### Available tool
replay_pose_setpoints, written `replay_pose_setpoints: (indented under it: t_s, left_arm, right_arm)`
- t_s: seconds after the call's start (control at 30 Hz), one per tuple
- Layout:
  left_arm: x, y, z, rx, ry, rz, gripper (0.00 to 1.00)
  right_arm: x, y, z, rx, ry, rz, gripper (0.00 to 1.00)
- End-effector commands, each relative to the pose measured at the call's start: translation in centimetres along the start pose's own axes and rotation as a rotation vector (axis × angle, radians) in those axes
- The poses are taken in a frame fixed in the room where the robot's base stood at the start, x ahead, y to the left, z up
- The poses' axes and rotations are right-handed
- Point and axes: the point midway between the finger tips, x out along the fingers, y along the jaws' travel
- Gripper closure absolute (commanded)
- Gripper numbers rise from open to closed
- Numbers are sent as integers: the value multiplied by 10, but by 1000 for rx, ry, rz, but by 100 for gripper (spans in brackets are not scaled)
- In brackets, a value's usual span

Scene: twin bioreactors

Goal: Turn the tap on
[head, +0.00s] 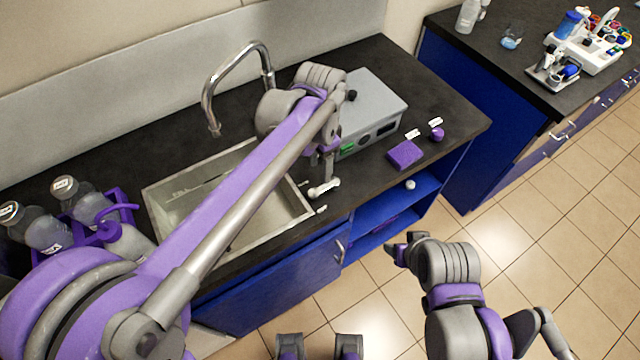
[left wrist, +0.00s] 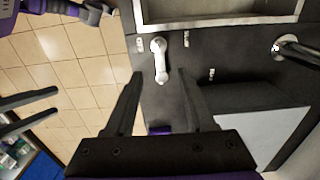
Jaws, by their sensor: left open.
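The tap's curved metal spout (head: 238,75) rises behind the sink. Its base shows at the right of the left wrist view (left wrist: 285,46). A pale lever handle (head: 322,188) lies on the counter by the sink's right front corner, with small labels beside it; it also shows in the left wrist view (left wrist: 160,60). My left gripper (head: 326,172) points down above the lever. In the left wrist view its open fingers (left wrist: 160,76) straddle the lever's free end, holding nothing; contact cannot be told. My right gripper (head: 398,246) is open and empty over the floor.
A grey box (head: 372,105) stands right of the left gripper. A purple block (head: 405,153) and purple knob (head: 437,134) lie further right. The metal sink (head: 290,208) is at left, with bottles in a purple rack (head: 108,232). A second bench (head: 480,55) stands at back right.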

Motion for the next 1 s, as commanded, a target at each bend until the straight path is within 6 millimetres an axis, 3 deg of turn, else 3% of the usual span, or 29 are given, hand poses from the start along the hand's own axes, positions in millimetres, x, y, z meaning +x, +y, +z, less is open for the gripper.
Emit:
replay_pose_setpoints:
  t_s: [0.2,0.4,0.83,1.0]
  left_arm:
    - [44,0,0,-1,1,0,45]
    - [72,0,0,-2,1,0,45]
    - [82,0,0,-2,1,0,45]
    - [81,0,0,-2,1,-1,76]
  right_arm:
    - [3,0,3,0,-2,0,38]
    - [4,0,4,0,-3,0,38]
    - [4,0,4,0,-3,0,38]
    - [4,0,4,0,-3,0,38]
